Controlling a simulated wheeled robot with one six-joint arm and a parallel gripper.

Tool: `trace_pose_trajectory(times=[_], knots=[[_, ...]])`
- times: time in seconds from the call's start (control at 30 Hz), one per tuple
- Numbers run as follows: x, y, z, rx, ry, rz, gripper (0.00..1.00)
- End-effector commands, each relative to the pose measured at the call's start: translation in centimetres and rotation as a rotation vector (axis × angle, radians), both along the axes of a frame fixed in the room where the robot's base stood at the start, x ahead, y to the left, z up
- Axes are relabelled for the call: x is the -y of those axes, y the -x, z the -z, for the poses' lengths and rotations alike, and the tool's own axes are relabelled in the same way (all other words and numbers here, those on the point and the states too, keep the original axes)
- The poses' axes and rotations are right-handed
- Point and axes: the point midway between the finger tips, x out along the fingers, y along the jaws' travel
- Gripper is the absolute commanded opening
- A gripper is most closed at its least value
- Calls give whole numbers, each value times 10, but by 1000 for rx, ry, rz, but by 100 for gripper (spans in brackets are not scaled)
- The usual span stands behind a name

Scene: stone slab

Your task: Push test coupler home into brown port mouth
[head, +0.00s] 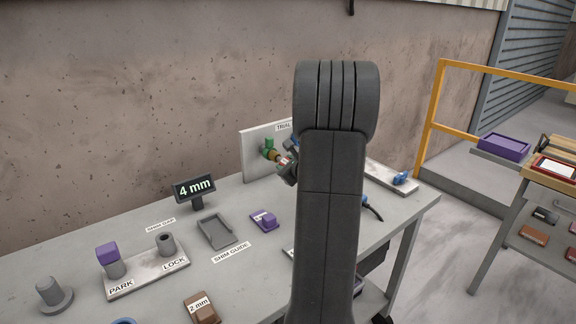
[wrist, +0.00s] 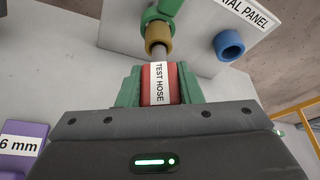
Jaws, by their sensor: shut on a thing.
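The test coupler (wrist: 145,88) is a red body with a white TEST HOSE label and a grey nose. My gripper (wrist: 158,80) has its green fingers shut on both sides of it. The brown port mouth (wrist: 158,46) is a tan ring on a green fitting (wrist: 160,12). The coupler's grey nose meets the ring, roughly in line with it; how deep it sits cannot be told. In the head view the green fitting (head: 268,143) shows on the panel, with my gripper (head: 287,163) beside it, partly hidden by my arm.
The white trial panel (head: 254,165) stands on the grey bench (head: 170,215). A blue port (wrist: 228,44) is right of the brown one. A 4 mm display (head: 194,188), a grey shim guide (head: 216,232) and a PARK/LOCK plate (head: 147,277) lie to the left.

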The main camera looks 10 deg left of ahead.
Motion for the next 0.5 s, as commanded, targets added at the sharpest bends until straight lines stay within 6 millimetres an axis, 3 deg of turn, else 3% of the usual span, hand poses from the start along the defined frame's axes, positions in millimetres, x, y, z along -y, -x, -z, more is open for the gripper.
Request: trace_pose_trajectory(times=[0.5], knots=[[-10,-9,0,1,0,-2,6]])
